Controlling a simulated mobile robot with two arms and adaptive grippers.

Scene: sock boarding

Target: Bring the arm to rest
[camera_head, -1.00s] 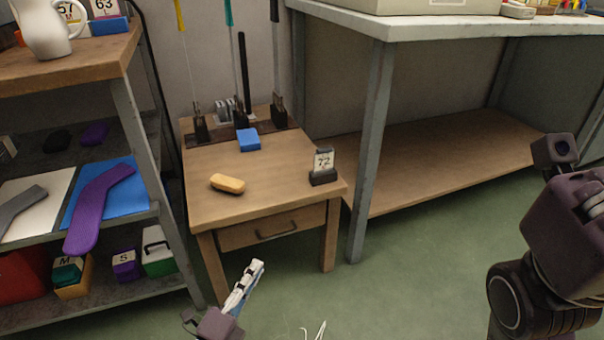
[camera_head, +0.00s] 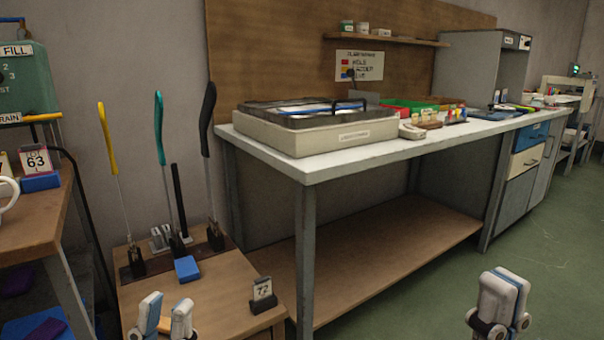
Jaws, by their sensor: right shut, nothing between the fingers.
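My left gripper (camera_head: 166,312) shows at the bottom left, in front of the small wooden table. My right gripper (camera_head: 502,300) shows at the bottom right, over the green floor. Its fingers are together and hold nothing. Both arms behind the grippers are cut off by the lower edge of the view.
A white-topped workbench (camera_head: 330,168) holds a large case (camera_head: 310,132). Open floor (camera_head: 420,300) lies right.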

